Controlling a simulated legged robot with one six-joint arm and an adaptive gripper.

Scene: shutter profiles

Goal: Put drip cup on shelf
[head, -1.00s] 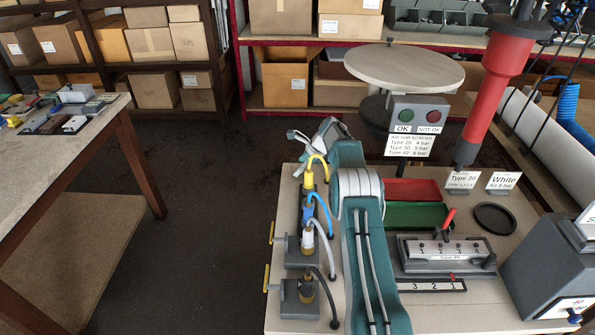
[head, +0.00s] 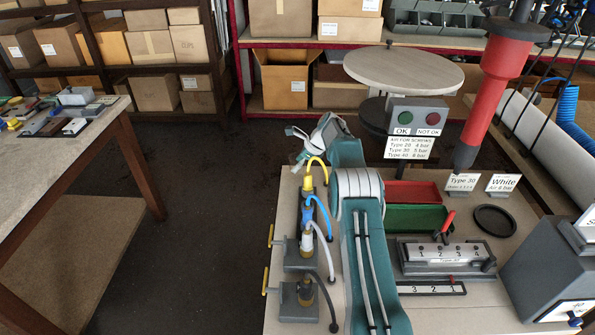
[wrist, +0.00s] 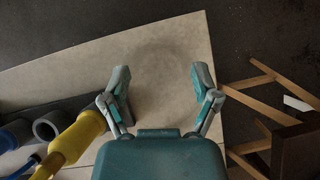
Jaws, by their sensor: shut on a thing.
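My gripper (head: 296,146) is beyond the left edge of the workbench in the head view, left of the teal arm. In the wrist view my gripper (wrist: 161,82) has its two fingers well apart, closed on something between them. Only a faint, rounded, see-through shape (wrist: 162,55) shows there, above the pale bench top; I take it for the drip cup, but its edges are hard to tell. In the head view the cup cannot be made out clearly. Shelves with boxes (head: 262,42) stand at the back; which one is meant cannot be told.
The workbench (head: 420,318) holds green (head: 415,217) and red bins (head: 411,192), a numbered fixture (head: 445,253) and a black ring (head: 494,219). Yellow and blue hosed fittings (head: 308,215) stand at its left edge. A table (head: 55,165) is at left, with clear floor between.

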